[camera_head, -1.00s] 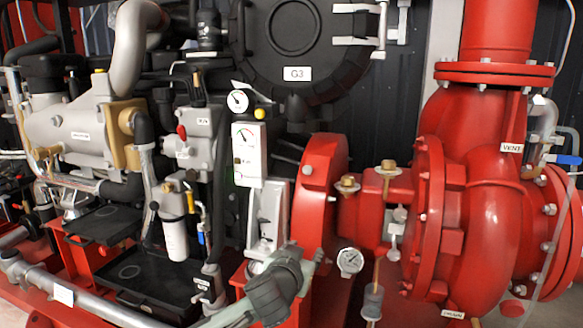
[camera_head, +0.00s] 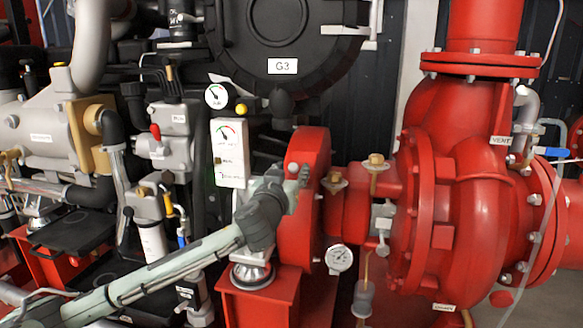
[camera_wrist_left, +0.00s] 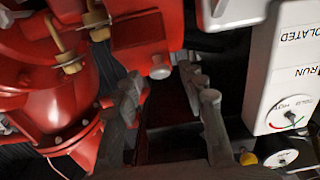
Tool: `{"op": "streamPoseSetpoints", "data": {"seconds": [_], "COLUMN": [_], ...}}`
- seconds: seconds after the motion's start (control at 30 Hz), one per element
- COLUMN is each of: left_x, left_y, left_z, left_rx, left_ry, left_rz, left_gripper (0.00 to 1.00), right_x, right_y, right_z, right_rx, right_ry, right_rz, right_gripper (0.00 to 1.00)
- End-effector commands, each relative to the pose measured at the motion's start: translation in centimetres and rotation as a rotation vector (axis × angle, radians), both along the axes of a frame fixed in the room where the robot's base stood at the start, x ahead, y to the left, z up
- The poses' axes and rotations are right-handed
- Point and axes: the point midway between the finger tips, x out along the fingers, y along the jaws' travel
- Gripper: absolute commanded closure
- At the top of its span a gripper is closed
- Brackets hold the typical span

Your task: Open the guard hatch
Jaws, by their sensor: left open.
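The red guard housing (camera_head: 314,150) stands between the engine and the pump, with a rounded upper edge. In the left wrist view its red face (camera_wrist_left: 140,32) carries a small pale round knob (camera_wrist_left: 160,68). My left gripper (camera_head: 290,178) is in front of the housing's left side in the head view and hides part of it. In the wrist view my left gripper (camera_wrist_left: 160,80) is open, with the knob showing between and just beyond its fingertips. I cannot tell whether they touch it. The hatch's outline and hinge are not clear. My right gripper is not in view.
A white panel with a gauge (camera_head: 229,152) stands close left of the gripper. The red pump casing (camera_head: 470,210) fills the right. A brass fitting (camera_head: 375,162) and a dial gauge (camera_head: 339,259) lie right of the housing. A round black cover marked G3 (camera_head: 285,35) is behind.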

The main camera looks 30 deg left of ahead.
Motion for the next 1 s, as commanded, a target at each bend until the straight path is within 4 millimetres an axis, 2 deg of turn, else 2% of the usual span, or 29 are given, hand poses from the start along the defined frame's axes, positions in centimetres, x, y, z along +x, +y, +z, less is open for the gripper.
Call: {"op": "streamPoseSetpoints", "data": {"seconds": [0.13, 0.4, 0.73, 1.0], "left_x": [0.94, 1.04, 1.02, 1.01], "left_y": [0.23, 0.25, 0.25, 0.25], "left_z": [0.05, -0.04, -0.04, -0.04], "left_rx": [0.000, 0.000, 0.000, 0.000], "left_ry": [0.000, 0.001, 0.001, 0.001], "left_rz": [0.000, 0.000, 0.000, 0.000], "left_gripper": [0.59, 0.60, 1.00, 1.00], "right_x": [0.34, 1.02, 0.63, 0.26], "right_y": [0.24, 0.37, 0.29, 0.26], "right_z": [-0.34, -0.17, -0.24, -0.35], "right_rx": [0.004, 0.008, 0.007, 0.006], "right_ry": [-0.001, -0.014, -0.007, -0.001], "right_rz": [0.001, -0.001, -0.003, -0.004], "right_gripper": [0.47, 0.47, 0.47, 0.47]}}
